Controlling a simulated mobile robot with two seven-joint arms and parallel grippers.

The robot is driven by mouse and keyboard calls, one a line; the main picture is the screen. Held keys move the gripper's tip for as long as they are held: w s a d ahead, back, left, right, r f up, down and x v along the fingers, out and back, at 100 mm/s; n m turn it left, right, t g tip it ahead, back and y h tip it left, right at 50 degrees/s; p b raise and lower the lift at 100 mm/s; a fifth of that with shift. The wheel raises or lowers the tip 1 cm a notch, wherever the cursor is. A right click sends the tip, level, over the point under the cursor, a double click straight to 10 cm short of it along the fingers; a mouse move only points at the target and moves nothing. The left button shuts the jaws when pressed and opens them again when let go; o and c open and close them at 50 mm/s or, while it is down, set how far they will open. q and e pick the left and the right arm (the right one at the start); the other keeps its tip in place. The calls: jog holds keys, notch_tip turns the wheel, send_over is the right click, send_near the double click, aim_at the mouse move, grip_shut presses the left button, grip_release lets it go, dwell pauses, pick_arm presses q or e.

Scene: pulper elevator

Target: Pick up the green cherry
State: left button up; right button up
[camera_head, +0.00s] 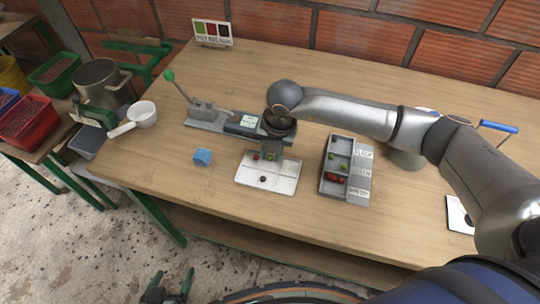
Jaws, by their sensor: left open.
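A white tray (285,184) with shallow compartments lies on the wooden table. A green cherry (270,156) shows at its back edge, right under my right gripper (268,153). A red cherry (256,156) lies just left of it, and a dark cherry (263,179) lies nearer the front. My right gripper points down over the back of the tray; its fingers are small and partly hidden, so I cannot tell whether they touch or hold the green cherry. My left gripper (171,287) is open and empty at the bottom edge, below the table's front.
A grey sorting box (359,187) with labels holds green and red cherries right of the tray. A lever device (205,115) stands behind, and a white scoop (142,114) lies at the left.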

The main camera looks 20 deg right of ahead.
jog(key=shift+f, duration=0.1)
jog(key=shift+c, duration=0.2)
grip_shut()
dwell(0.4)
